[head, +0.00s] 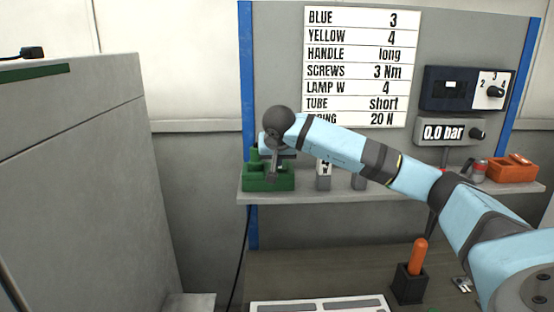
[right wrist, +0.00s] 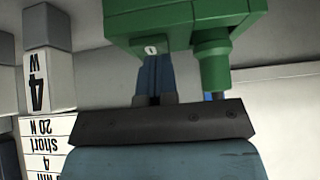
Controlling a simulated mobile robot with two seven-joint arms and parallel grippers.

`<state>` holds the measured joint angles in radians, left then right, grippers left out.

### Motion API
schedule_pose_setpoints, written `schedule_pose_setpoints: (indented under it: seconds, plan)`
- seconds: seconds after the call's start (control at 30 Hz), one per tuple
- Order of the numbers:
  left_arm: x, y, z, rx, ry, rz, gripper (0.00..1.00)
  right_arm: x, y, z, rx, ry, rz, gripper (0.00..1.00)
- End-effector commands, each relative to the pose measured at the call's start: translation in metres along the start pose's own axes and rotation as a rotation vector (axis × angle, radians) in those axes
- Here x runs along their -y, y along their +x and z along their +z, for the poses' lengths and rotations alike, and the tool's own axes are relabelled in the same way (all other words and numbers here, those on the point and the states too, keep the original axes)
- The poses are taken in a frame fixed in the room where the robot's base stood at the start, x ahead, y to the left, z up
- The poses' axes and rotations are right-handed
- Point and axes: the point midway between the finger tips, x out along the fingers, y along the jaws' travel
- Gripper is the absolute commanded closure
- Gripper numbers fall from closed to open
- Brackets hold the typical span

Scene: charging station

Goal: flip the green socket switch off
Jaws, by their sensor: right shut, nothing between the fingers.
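The green socket (head: 256,181) stands on the left end of the grey shelf in the head view. In the right wrist view the green socket (right wrist: 185,22) fills the upper middle, upside down, with a round green post beside my fingers. A small white marked switch face (right wrist: 153,48) shows on it just beyond my fingertips. My right gripper (head: 274,176) is in front of the socket in the head view, and its arm hides part of it. In the right wrist view the right gripper (right wrist: 155,70) is shut and empty, its tips at or close to the switch; contact is unclear.
The shelf (head: 300,196) also bears grey labelled blocks (head: 323,183) right of the socket and an orange box (head: 510,169) at the far right. An orange-handled tool (head: 419,255) stands in a black holder below. A grey cabinet (head: 80,170) stands at left.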

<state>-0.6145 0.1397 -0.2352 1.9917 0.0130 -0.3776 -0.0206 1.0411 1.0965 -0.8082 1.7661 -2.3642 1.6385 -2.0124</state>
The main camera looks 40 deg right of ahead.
Motion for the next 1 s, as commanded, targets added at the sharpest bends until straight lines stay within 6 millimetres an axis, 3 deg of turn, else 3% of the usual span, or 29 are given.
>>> schedule_pose_setpoints:
  seconds: [0.17,0.33,0.4,0.7,1.0]
  plan:
    - [0.0,-0.008,-0.011,0.003,0.0,0.0,0.57,-0.004,-0.016,-0.01,-0.002,0.002,0.001,1.0]
    - [-0.001,-0.022,-0.033,0.001,0.0,0.0,0.57,-0.013,-0.046,-0.025,-0.002,0.005,0.004,1.0]
    - [0.0,-0.015,-0.026,-0.011,0.001,-0.001,0.57,-0.011,-0.056,-0.012,-0.004,0.002,0.0,1.0]
    - [0.0,-0.009,-0.015,-0.001,0.001,-0.001,0.57,-0.011,-0.114,0.004,-0.002,0.003,0.001,1.0]
    - [0.0,-0.008,-0.011,0.003,0.0,-0.001,0.57,-0.011,-0.132,0.009,0.0,0.005,0.003,1.0]
